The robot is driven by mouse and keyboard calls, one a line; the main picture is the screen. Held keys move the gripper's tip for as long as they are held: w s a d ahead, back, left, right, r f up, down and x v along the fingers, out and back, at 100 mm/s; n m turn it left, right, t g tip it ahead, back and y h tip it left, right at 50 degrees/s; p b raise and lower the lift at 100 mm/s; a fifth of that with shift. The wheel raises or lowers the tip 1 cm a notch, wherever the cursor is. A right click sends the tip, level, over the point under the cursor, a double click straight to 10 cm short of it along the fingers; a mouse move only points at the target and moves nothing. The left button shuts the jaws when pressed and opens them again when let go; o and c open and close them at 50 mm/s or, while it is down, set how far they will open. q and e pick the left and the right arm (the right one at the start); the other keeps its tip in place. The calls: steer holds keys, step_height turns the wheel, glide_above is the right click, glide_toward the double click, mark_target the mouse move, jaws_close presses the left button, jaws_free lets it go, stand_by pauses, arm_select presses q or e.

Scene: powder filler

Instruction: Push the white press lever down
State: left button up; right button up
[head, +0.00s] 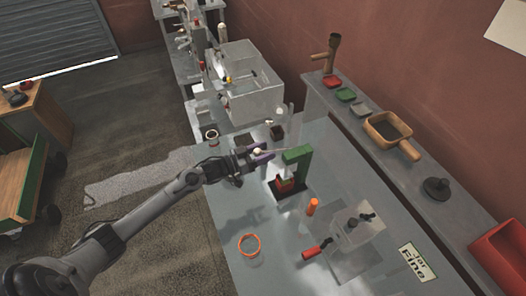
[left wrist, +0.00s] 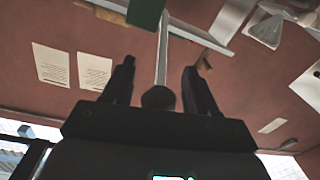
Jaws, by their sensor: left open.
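The green press (head: 297,155) stands on a dark base with a red-orange block in it, on the grey table. My left gripper (head: 264,153) is just left of the press head, fingers pointing toward it. In the left wrist view the left gripper (left wrist: 158,80) is open. The pale press lever (left wrist: 162,48) comes down between its fingers and ends in a dark round knob near the palm. The fingers stand apart from the lever on both sides. A green part of the press (left wrist: 145,12) shows at the top. My right gripper is not in view.
An orange cylinder (head: 312,207), an orange-rimmed cup (head: 250,245) and a clear block device with a red handle (head: 318,249) stand nearer on the table. A clear box (head: 250,95) is behind. A shelf along the wall holds a wooden sieve (head: 387,131).

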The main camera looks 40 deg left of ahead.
arm_select(q)
jaws_close()
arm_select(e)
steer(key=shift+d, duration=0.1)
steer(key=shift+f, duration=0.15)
